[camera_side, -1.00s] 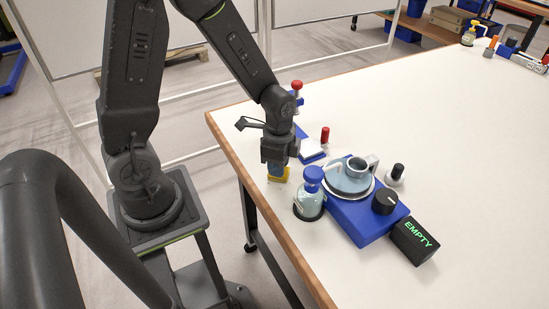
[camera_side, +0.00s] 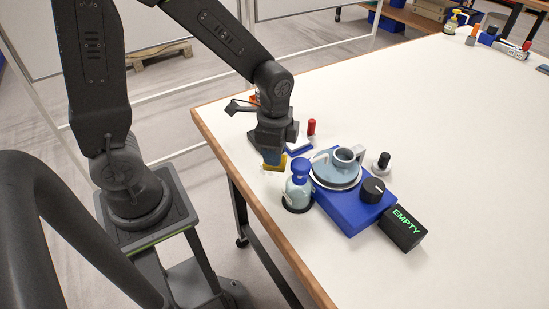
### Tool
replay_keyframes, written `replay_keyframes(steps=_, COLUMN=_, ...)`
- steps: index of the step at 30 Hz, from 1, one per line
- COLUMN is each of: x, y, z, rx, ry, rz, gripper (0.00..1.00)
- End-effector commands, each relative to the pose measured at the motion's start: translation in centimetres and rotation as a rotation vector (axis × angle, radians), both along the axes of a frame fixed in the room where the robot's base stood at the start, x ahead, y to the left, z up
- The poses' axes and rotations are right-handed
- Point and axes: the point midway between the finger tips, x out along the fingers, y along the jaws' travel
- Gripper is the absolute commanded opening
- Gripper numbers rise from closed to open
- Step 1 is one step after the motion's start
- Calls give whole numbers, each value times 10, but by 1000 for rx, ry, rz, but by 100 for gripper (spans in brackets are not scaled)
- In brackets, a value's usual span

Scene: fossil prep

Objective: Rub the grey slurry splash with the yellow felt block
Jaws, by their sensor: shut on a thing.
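My gripper (camera_side: 271,150) points down near the table's left edge. It is shut on the yellow felt block (camera_side: 275,165), which has a blue upper part between the jaws. The block is low, at or just above the white tabletop; I cannot tell whether it touches. It is just behind and left of the glass bottle with the blue cap. I cannot make out the grey slurry splash; it may be hidden under or behind the block and gripper.
The blue-capped bottle (camera_side: 298,190) stands close by. Right of it is a blue machine (camera_side: 348,211) with a grey-blue pot (camera_side: 340,163), then a black box reading EMPTY (camera_side: 403,228). A red-capped item (camera_side: 311,128) stands behind.

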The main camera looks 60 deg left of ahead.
Motion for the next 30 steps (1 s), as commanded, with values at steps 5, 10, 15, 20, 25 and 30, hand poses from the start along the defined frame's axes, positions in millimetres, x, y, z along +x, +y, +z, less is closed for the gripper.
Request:
replay_keyframes(steps=5, x=1, y=0, z=17, rx=0, ry=-4, rz=0, gripper=8)
replay_keyframes(steps=10, x=0, y=0, z=25, rx=0, ry=-1, rz=0, gripper=8)
replay_keyframes(steps=15, x=0, y=0, z=25, rx=0, ry=0, rz=0, gripper=8)
replay_keyframes(steps=20, x=0, y=0, z=25, rx=0, ry=0, rz=0, gripper=8)
replay_keyframes(steps=25, x=0, y=0, z=25, rx=0, ry=0, rz=0, gripper=8)
replay_keyframes(steps=30, x=-1, y=1, z=23, rx=0, ry=0, rz=0, gripper=8)
